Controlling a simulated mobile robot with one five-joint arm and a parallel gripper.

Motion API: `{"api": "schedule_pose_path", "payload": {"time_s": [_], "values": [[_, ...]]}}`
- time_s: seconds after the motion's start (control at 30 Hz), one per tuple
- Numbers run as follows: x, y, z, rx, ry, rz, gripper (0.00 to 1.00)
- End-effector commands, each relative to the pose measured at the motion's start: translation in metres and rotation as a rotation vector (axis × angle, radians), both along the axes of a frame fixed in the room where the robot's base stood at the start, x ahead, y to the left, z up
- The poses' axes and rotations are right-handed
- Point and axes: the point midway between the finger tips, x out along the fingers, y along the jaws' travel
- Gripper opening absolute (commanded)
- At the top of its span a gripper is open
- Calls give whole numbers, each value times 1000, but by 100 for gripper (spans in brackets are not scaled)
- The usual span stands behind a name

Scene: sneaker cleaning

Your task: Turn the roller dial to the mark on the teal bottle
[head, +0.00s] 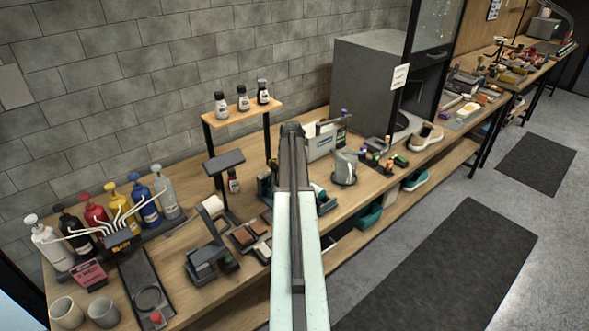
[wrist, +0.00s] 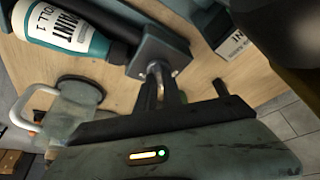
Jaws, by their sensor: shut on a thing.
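The teal bottle (wrist: 62,33) lies at the upper left of the wrist view, with a white lettered label and a dark bar along its side. A grey block (wrist: 160,52) stands at the end of the bar, with a small metal piece (wrist: 153,72) below it that looks like the dial. My gripper (wrist: 160,86) is shut on this piece, its dark fingers reaching up to the block.
Several pump bottles (head: 93,216) stand at the left of the bench (head: 185,290). A small shelf (head: 236,114) with three bottles is left of my arm. A grey pitcher (head: 345,167) and a white box (head: 322,143) stand close on the right.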

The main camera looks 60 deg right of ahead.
Motion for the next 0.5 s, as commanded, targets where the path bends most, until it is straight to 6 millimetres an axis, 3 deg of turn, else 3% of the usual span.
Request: {"api": "schedule_pose_path", "payload": {"time_s": [0.5], "values": [[2,1,0,0,-1,-231,0]]}}
